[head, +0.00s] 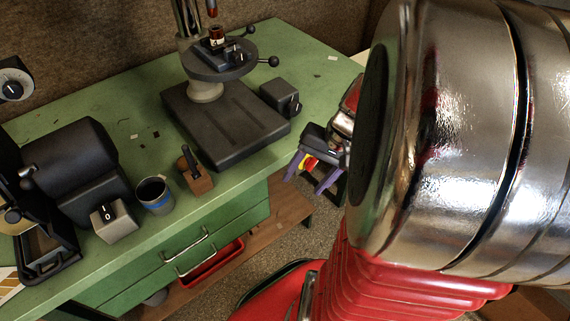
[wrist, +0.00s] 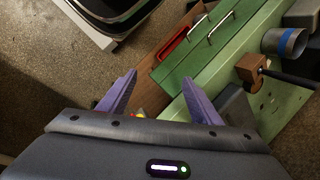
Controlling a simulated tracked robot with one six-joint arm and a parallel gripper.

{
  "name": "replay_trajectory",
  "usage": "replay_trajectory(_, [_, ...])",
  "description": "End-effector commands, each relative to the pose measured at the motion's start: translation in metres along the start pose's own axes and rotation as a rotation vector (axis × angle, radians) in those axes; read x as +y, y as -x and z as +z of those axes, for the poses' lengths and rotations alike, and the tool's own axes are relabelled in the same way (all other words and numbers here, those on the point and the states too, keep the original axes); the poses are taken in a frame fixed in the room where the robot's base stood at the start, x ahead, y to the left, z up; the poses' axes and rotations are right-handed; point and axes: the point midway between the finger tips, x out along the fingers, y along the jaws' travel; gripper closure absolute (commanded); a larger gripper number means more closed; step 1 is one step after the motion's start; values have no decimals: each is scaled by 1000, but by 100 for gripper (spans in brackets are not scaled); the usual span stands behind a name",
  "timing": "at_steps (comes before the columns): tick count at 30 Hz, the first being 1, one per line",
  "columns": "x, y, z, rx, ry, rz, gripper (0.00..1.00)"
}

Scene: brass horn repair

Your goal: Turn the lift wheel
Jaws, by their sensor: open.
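No part is plainly marked as the lift wheel. My gripper (head: 308,172) is off the bench's front edge, right of the press, pointing down. Its purple fingers are apart and empty in the wrist view (wrist: 160,80). My arm hides the right of the head view.
The green bench (head: 90,115) has a wooden block with a handle (head: 196,178), a blue-banded cup (head: 155,194), a switch box (head: 115,222) and a dark machine (head: 75,165) on the left. A red tray (wrist: 172,43) lies below the drawers. Bare floor shows in front.

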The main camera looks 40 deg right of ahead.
Motion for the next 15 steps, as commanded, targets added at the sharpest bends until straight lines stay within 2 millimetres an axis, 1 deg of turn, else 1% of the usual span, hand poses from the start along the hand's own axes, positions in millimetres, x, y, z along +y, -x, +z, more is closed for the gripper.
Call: replay_trajectory(15, [-21, 17, 19, 83, 145, 153, 42])
